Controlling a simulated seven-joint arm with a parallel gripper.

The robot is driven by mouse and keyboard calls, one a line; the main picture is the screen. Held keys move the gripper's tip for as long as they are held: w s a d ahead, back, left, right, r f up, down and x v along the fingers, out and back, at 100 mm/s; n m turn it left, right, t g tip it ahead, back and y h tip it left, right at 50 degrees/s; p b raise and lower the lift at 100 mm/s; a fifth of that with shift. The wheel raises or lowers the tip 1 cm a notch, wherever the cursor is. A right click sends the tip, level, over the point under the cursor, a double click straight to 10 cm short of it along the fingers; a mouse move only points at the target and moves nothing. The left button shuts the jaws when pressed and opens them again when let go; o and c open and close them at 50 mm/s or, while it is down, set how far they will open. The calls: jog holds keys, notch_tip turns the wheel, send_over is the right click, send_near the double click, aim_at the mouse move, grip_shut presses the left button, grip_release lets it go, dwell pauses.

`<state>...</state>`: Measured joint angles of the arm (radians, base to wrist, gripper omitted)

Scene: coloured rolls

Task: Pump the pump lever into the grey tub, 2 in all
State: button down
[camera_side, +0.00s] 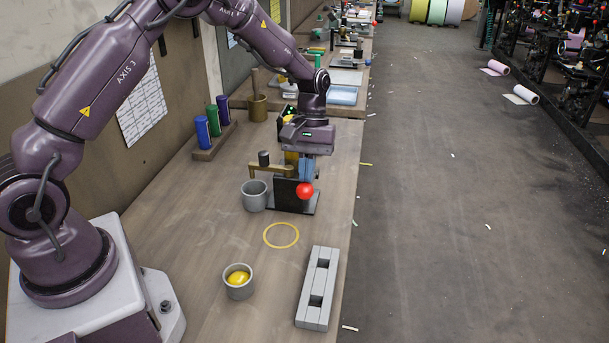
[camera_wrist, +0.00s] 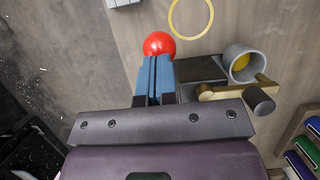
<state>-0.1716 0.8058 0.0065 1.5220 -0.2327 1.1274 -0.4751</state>
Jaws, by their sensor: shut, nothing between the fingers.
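The pump stands on the bench with a black upright plate (camera_side: 288,194), a brass spout arm (camera_side: 262,170) and a dark cap (camera_side: 264,158). A red ball (camera_side: 305,191), seemingly the lever's knob, sits at its right. My gripper (camera_side: 307,178) is shut and empty, pointing down with its fingertips at the red ball, which also shows in the wrist view (camera_wrist: 159,44). Whether they touch I cannot tell. The grey tub (camera_side: 254,197) stands upright beside the pump, below the spout; the wrist view shows yellow inside this tub (camera_wrist: 258,61). The lever's shaft is hidden.
A second grey cup (camera_side: 239,290) with yellow contents stands nearer the camera. A yellow ring (camera_side: 281,246) and a grey slotted block (camera_side: 310,305) lie in front of the pump. A rack of coloured rolls (camera_side: 203,131) stands behind left. Bench between is clear.

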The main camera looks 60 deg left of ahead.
aim_at(306, 186)
jog(key=shift+v, duration=2.15)
jog(key=shift+x, duration=3.8)
jog(key=shift+r, duration=0.15)
jog(key=shift+v, duration=3.65)
jog(key=shift+r, duration=0.1)
jog(key=v, duration=0.6)
jog(key=shift+r, duration=0.5)
